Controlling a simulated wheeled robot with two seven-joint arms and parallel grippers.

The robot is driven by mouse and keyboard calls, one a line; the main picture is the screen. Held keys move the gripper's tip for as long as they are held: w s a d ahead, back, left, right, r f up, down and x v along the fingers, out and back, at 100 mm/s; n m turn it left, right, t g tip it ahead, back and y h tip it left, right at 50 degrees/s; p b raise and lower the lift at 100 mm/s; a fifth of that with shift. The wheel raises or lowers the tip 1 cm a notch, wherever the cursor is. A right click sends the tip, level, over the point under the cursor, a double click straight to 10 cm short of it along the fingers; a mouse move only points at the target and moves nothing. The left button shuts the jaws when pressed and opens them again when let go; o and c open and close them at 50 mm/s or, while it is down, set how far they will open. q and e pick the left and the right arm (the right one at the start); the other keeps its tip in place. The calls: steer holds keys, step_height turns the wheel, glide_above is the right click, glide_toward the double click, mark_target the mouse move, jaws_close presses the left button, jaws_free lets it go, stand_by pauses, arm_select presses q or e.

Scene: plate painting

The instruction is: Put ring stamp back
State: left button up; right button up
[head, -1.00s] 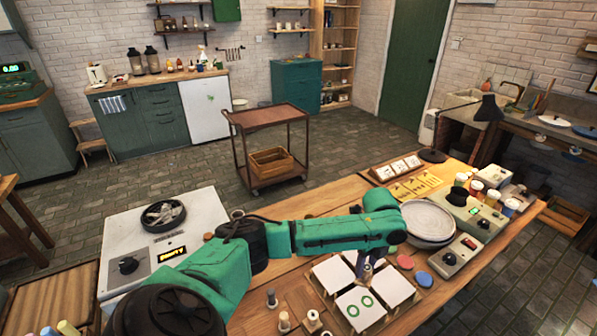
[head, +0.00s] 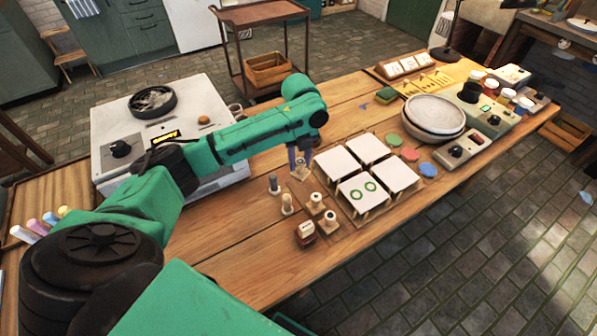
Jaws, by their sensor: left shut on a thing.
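My left gripper (head: 300,160) points down at the left side of the white tiles, shut on a small stamp (head: 300,173) with a light wooden base. It is at or just above a wooden board; contact is hard to tell. Several other stamps stand close by: a grey-handled one (head: 273,185), a wooden one (head: 287,205), and pale, short ones (head: 316,203). One white tile (head: 352,197) bears two green rings; the other tiles (head: 338,163) look blank. My right gripper is out of view.
Right of the tiles lie green, red and blue discs (head: 428,171) and stacked pale bowls (head: 434,112). A white appliance (head: 215,115) stands behind my left arm. The front tabletop is mostly clear.

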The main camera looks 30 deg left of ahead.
mark_target(300, 174)
arm_select(q)
step_height(300, 174, down, 6)
steer(key=shift+r, duration=0.1)
steer(key=o, duration=1)
steer(key=shift+o, duration=0.2)
step_height(300, 174, up, 12)
steer(key=shift+d+r, duration=0.1)
